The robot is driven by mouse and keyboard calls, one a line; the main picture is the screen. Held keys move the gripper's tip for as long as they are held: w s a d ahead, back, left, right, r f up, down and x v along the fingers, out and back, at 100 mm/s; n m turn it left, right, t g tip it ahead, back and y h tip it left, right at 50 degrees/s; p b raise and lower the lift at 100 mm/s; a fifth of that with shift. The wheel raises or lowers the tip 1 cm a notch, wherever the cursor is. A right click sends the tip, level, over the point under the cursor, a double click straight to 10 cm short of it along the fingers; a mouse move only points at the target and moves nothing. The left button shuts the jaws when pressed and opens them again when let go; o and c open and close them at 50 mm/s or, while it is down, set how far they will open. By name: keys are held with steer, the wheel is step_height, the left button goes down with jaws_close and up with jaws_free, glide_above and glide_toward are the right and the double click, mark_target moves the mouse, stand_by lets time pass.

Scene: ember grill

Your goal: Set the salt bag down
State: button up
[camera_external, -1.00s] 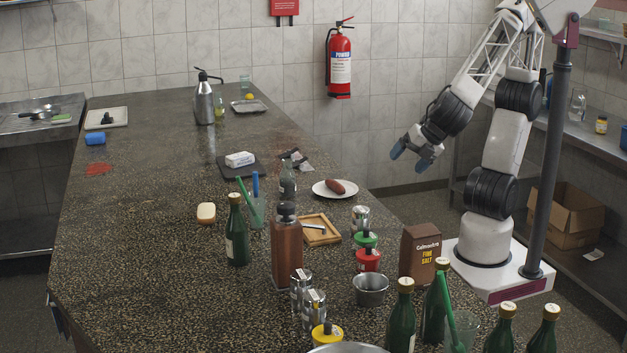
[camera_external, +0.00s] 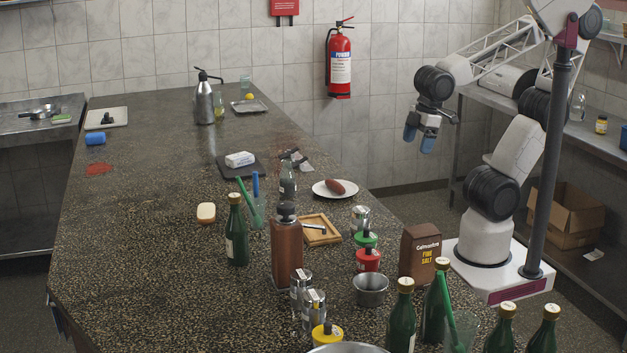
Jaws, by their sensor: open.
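The salt bag (camera_external: 420,252) is a brown pack with yellow "FINE SALT" lettering. It stands upright at the right edge of the dark speckled counter (camera_external: 150,240), its lower front partly hidden by green bottles. My gripper (camera_external: 419,140) is open and empty, with blue fingertips pointing down. It hangs in the air beyond the counter's right edge, well above and apart from the salt bag.
Several green bottles (camera_external: 404,318) stand in front of the salt bag. A plate (camera_external: 326,192) with a sausage lies farther back. The counter's left part is mostly clear.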

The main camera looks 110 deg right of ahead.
steer(key=shift+s+d+r+m+y, duration=0.2)
steer(key=shift+s+m+y, duration=0.15)
steer(key=shift+m, duration=0.35)
stand_by(1.0)
